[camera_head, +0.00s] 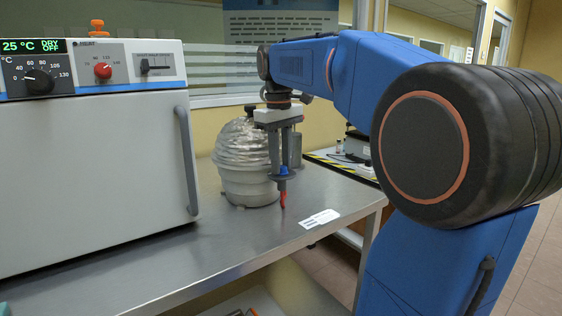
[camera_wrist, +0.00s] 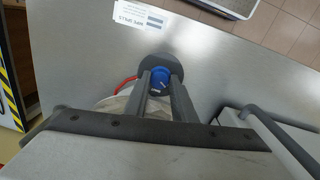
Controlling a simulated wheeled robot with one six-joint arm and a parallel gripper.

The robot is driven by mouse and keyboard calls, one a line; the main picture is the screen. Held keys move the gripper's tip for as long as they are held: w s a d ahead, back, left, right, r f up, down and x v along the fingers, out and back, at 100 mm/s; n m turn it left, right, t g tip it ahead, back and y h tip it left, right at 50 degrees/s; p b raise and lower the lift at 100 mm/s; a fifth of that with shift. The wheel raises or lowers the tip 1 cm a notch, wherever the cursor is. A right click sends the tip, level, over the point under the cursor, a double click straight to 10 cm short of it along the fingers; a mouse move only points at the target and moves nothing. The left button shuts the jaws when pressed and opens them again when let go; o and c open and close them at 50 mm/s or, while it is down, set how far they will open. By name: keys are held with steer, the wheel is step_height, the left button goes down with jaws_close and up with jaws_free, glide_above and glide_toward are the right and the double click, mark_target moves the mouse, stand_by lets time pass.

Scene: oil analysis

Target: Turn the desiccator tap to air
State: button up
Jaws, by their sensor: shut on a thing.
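The desiccator (camera_head: 248,185), a pale bowl under a silvery wrapped dome, stands on the steel bench to the right of the oven. Its tap (camera_head: 283,171) is blue with a red part (camera_head: 283,200) hanging below, at the desiccator's front right side. My gripper (camera_head: 283,168) points down from above, its grey fingers shut on the blue tap. In the wrist view, the blue tap top (camera_wrist: 159,79) with small white marks shows between the fingertips (camera_wrist: 160,88). A red curved piece (camera_wrist: 126,84) shows to the left. The tap's setting cannot be read.
A white oven (camera_head: 90,165) with a vertical handle (camera_head: 187,160) stands close on the left. A white printed card (camera_head: 320,219) lies on the steel bench (camera_head: 230,245) in front right of the tap. The front of the bench is clear.

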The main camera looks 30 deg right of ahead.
steer(key=shift+n, duration=0.4)
steer(key=o, duration=1.1)
steer(key=shift+c, duration=0.2)
step_height(320, 180, up, 17)
steer(key=shift+a+r, duration=0.2)
steer(key=shift+a, duration=0.2)
steer(key=shift+s, duration=0.1)
steer(key=s+a+f+m+t, duration=0.1)
steer(key=s+a+f, duration=0.2)
steer(key=s+f, duration=0.4)
steer(key=s+a+f+m+t, duration=0.1)
steer(key=s+a+f, duration=0.3)
steer(key=f, duration=1.6)
steer(key=s+a+f+t, duration=0.2)
steer(key=s+a+f, duration=0.2)
steer(key=s+f, duration=0.6)
step_height(320, 180, down, 4)
steer(key=shift+s+a+r+m+t+y, duration=0.2)
steer(key=shift+m+t+y, duration=0.1)
steer(key=shift+m+t, duration=0.1)
